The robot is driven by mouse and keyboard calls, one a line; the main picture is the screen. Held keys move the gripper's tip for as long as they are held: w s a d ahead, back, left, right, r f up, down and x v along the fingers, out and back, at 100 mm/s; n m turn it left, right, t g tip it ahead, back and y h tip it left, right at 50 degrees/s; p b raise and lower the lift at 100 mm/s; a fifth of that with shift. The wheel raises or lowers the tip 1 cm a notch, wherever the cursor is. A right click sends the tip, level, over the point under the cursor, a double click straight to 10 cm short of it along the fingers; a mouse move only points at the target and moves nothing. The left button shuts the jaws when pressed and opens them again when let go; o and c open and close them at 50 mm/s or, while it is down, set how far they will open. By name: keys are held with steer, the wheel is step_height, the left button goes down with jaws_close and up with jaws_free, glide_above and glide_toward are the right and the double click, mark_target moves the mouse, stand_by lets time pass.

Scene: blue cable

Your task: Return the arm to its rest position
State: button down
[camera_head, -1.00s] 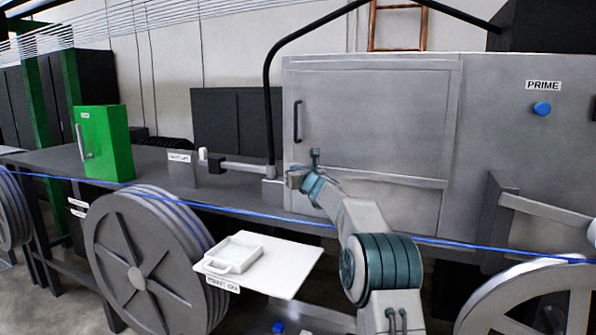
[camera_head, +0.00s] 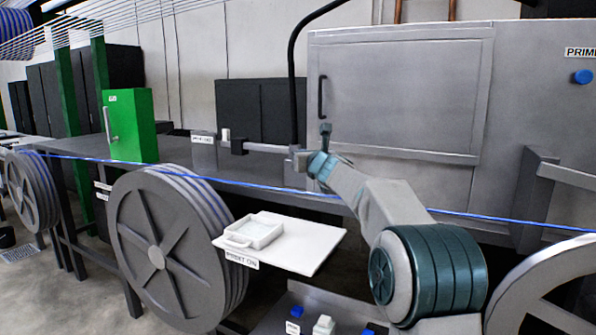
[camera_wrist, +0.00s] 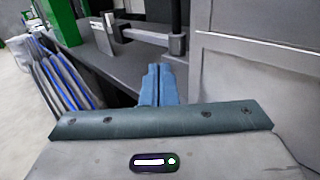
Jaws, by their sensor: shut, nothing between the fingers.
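My arm reaches up from the lower right in the head view, bent at a teal-ringed joint. My gripper (camera_head: 298,158) is at its far end, in front of the large grey cabinet (camera_head: 400,90) and near the grey bar with a dark end block. In the wrist view my gripper's two blue fingers (camera_wrist: 158,85) are together with nothing between them. A blue cable (camera_head: 470,214) runs across the scene, passing behind my arm and in front of the long dark bench (camera_head: 180,170).
A green box (camera_head: 130,125) with a handle stands on the bench. Large grey reels (camera_head: 165,245) stand in front. A white shelf (camera_head: 310,240) bears a shallow white tray (camera_head: 253,232). A lower shelf holds small blue and white items.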

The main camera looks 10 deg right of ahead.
steer(key=s+a+f+n+g+y, duration=0.1)
steer(key=s+a+n, duration=0.2)
steer(key=s+n, duration=0.25)
steer(key=s+a+n+g+y, duration=0.1)
steer(key=s+a+n+y, duration=0.15)
steer(key=s+n, duration=0.35)
steer(key=s+a+f+n+g+p, duration=0.1)
steer(key=s+f+n+g, duration=0.3)
steer(key=s, duration=0.3)
steer(key=s+a+f+n+g+p, duration=0.1)
steer(key=s+f+n, duration=0.3)
steer(key=s+n, duration=0.15)
steer(key=s+d+f+n+g+h+p, duration=0.1)
steer(key=s+d+f+n+g+h, duration=0.1)
steer(key=s, duration=0.7)
steer(key=s+d+f+n+g+h+p, duration=0.1)
steer(key=s+d+f+n+g+h, duration=0.1)
steer(key=s+d+f+n, duration=0.3)
steer(key=s+d+f+n+g+h+p, duration=0.1)
steer(key=s+d+f+n+g+h, duration=0.2)
steer(key=s+f, duration=0.6)
steer(key=s+d+n, duration=0.1)
steer(key=s+n, duration=0.1)
steer(key=s, duration=0.2)
steer(key=shift+s+n+g, duration=0.15)
steer(key=shift+n+g, duration=0.15)
steer(key=shift+g, duration=0.1)
steer(key=shift+d+r, duration=0.1)
